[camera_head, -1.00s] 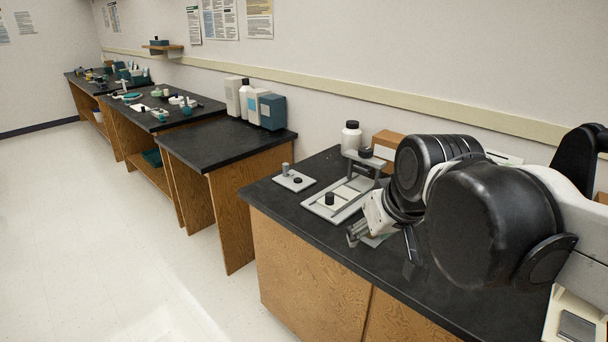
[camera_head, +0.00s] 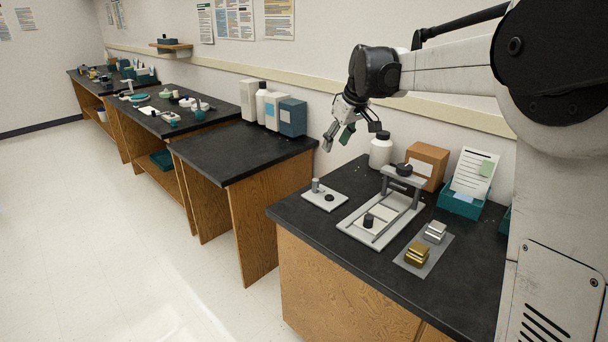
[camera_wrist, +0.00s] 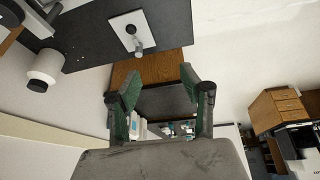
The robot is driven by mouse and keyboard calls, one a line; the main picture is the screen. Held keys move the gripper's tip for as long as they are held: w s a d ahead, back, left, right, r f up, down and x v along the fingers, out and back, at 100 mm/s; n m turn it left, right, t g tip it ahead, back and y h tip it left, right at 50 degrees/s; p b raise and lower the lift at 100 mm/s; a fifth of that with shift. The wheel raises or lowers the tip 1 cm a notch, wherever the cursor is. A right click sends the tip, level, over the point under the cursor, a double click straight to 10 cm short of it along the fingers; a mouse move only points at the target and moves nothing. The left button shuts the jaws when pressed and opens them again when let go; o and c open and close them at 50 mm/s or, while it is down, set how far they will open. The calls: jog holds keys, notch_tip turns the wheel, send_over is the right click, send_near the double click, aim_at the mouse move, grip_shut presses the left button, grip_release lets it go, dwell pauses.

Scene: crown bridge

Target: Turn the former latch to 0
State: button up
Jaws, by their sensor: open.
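A grey fixture (camera_head: 352,234) with a raised bridge frame stands on the near black bench. A black knob (camera_head: 404,169) tops the bridge, and a short black cylinder (camera_head: 369,220) sits low on its base. A small light plate (camera_head: 325,201) with an upright grey post (camera_head: 316,185) and a flat black disc lies left of it. I cannot tell which part is the former latch. My gripper (camera_head: 337,138) is open and empty, high above the bench's back left. In the wrist view, its fingers (camera_wrist: 160,82) are apart, with the small plate (camera_wrist: 122,22) beyond them.
A gold block (camera_head: 417,253) and a silver block (camera_head: 435,232) sit on a grey mat right of the fixture. A white bottle (camera_head: 381,152), a cardboard box (camera_head: 428,165) and a teal tray (camera_head: 459,204) stand behind. The bench's front left is clear.

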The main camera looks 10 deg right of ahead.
jog(key=w+d+f+n+p, duration=0.15)
jog(key=w+f, duration=0.35)
jog(key=w, duration=0.6)
jog(key=n+g+y, duration=0.1)
jog(key=n+y, duration=0.1)
send_near(317, 180)
jog(key=x, duration=1.1)
jog(key=shift+a, duration=0.1)
jog(key=shift+c, duration=0.4)
grip_shut()
jog(key=shift+g+h, duration=0.3)
